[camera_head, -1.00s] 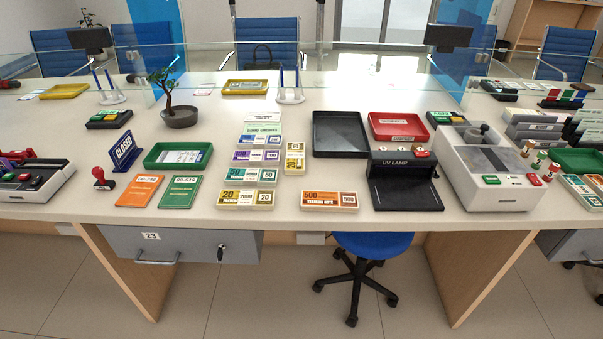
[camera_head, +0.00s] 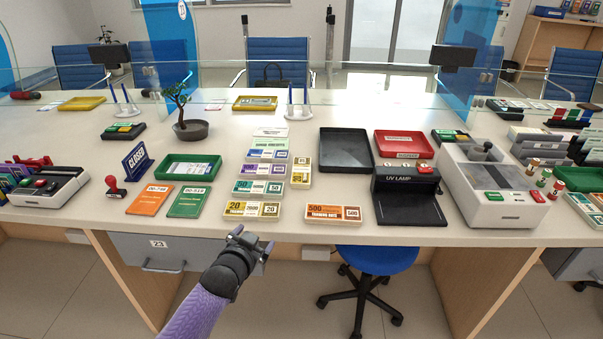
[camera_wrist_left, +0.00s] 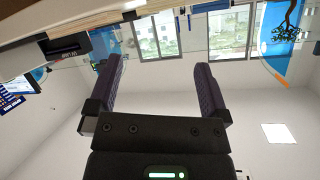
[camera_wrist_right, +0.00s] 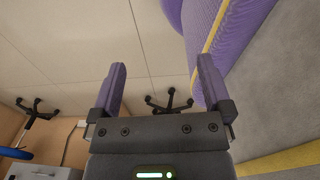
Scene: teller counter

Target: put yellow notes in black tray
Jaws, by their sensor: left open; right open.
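A bundle of yellow notes marked 20 (camera_head: 251,209) lies near the counter's front edge, at the near end of a column of note bundles. Another yellowish bundle (camera_head: 301,172) lies turned lengthwise to the right of that column. My right gripper (camera_wrist_right: 160,80) is open and empty, facing the floor area, and outside the head view.
A black UV lamp (camera_head: 406,194) and a red tray (camera_head: 404,144) stand right of the black tray. An orange 500 bundle (camera_head: 333,214) lies at the front edge. A green tray (camera_head: 188,168) and a potted bonsai (camera_head: 190,129) are at left. A glass screen crosses the counter behind.

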